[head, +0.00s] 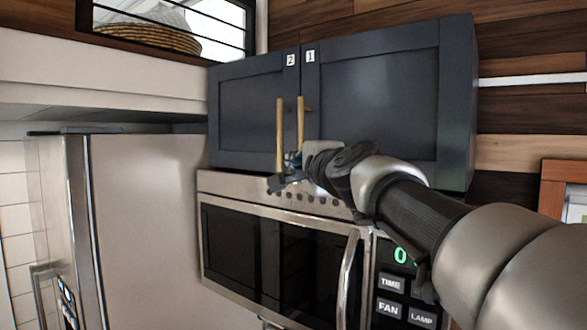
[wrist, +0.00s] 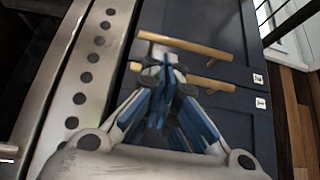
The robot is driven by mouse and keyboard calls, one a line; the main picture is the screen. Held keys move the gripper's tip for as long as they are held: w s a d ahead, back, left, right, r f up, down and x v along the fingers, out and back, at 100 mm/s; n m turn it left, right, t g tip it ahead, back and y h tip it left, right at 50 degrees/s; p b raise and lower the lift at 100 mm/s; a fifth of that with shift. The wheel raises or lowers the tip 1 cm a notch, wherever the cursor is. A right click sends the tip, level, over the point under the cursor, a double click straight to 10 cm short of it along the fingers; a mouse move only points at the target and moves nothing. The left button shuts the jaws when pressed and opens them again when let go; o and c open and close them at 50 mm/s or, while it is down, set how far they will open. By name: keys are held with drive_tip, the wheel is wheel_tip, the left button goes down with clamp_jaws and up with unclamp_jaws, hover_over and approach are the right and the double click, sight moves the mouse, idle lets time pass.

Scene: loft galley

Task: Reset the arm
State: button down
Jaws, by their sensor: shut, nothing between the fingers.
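My arm reaches in from the right in the head view. My gripper (head: 277,185) is in front of the lower ends of the two wooden door handles of a dark blue wall cabinet (head: 378,95). In the wrist view the blue fingers of my gripper (wrist: 166,66) are together with nothing between them. Their tips overlap the handles (wrist: 186,46) in the picture; I cannot tell whether they touch. Both cabinet doors, labelled 2 and 1, look closed.
A steel microwave (head: 285,250) hangs right below the cabinet, close under my gripper. A tall fridge (head: 145,220) stands to the left. A white ledge (head: 100,80) is above it, and a wooden frame (head: 565,190) is at the right edge.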

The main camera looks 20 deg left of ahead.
drive_tip(key=shift+s+a+f, duration=0.6)
drive_tip(key=shift+s+f, duration=0.3)
drive_tip(key=shift+s, duration=2)
drive_tip(key=s+d+f+n+g+h+b, duration=0.3)
drive_tip(key=d+f+b, duration=0.35)
drive_tip(key=f, duration=0.65)
drive_tip(key=s+d+f+n+g+h+b, duration=0.15)
drive_tip(key=s+d+f+b, duration=0.55)
drive_tip(key=f, duration=0.7)
drive_tip(key=s+d+f+n+g+h+b, duration=0.1)
drive_tip(key=s+d+f+n+h+b, duration=0.2)
drive_tip(key=d+f, duration=0.75)
drive_tip(key=s+d+f+n+g+h+b, duration=0.1)
drive_tip(key=s+d+f+b, duration=0.2)
drive_tip(key=f, duration=0.6)
drive_tip(key=s+d+f+n+g+h+b, duration=0.1)
drive_tip(key=s+d+f+b, duration=0.3)
drive_tip(key=s+f, duration=0.4)
drive_tip(key=s+d+f+n+g+h+b, duration=0.1)
drive_tip(key=s+d+f+g+b, duration=0.1)
drive_tip(key=f, duration=0.8)
drive_tip(key=s+d+b, duration=0.1)
drive_tip(key=s+b, duration=0.1)
drive_tip(key=s, duration=0.1)
drive_tip(key=shift+s+d+f+g, duration=0.3)
drive_tip(key=shift+d+f+g, duration=0.05)
drive_tip(key=shift+d+f, duration=0.05)
drive_tip(key=shift+n, duration=0.25)
